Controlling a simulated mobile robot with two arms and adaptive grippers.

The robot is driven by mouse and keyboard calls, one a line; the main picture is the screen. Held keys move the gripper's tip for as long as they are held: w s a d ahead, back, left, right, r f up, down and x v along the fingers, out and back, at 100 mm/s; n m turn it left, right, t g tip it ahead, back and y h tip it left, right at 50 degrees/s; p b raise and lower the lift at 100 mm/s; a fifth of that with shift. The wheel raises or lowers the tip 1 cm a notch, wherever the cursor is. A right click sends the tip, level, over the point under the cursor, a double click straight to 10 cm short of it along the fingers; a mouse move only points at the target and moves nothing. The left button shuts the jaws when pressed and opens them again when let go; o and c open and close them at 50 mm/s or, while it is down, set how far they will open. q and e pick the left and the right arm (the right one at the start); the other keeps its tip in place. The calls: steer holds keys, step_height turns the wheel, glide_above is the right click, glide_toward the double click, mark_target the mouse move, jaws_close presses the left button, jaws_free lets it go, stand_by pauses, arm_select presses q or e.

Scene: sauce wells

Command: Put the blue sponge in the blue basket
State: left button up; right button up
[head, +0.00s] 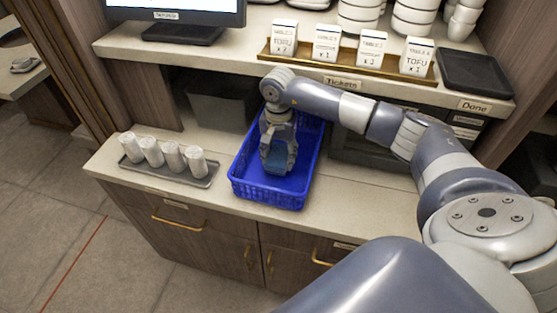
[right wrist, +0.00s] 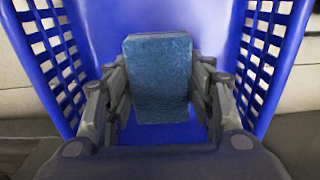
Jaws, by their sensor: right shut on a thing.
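The blue basket (head: 270,193) stands on the lower counter in the head view. It has perforated side walls, which also show in the right wrist view (right wrist: 263,45). My right gripper (head: 278,165) points down inside the basket's opening. It is shut on the blue sponge (right wrist: 160,75), a dull blue block between the two fingers. In the head view the sponge (head: 275,166) shows partly between the fingers, within the basket walls. I cannot tell whether the sponge touches the basket floor. My left gripper is not in view.
A grey tray (head: 208,182) with several white rolled towels (head: 152,151) stands left of the basket. Above, a shelf holds a ticket rail (head: 345,68), a black tray (head: 474,72) and stacked bowls. The counter (head: 365,200) right of the basket is clear.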

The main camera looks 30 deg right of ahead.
mark_target(278, 164)
step_height(278, 164, down, 2)
steer(key=shift+f+p, duration=0.15)
steer(key=shift+p, duration=0.25)
steer(key=shift+f, duration=0.35)
steer(key=shift+f, duration=0.1)
steer(key=shift+f+b, duration=0.15)
steer(key=shift+b, duration=0.15)
steer(key=o, duration=1)
